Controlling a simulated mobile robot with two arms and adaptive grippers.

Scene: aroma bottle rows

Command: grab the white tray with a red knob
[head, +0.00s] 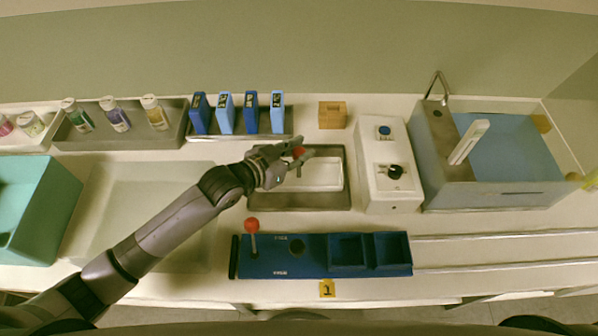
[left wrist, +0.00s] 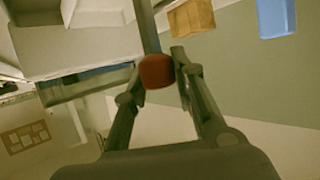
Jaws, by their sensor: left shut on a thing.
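The white tray (head: 320,176) lies in a grey metal holder (head: 300,202) near the middle of the counter. Its red knob (head: 298,152) stands at the tip of my left gripper (head: 300,160). In the left wrist view the red knob (left wrist: 156,71) on its thin grey rod is between the two fingers of my left gripper (left wrist: 158,72), which is shut on it. Part of the tray is hidden behind the gripper. My right gripper is not in view.
A white device with a black dial (head: 391,185) stands right of the holder. A blue station (head: 310,268) with another red-knobbed stick (head: 252,226) is in front. Several blue boxes (head: 250,112) and a wooden block (head: 332,114) stand behind. A sink unit (head: 440,160) is farther right.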

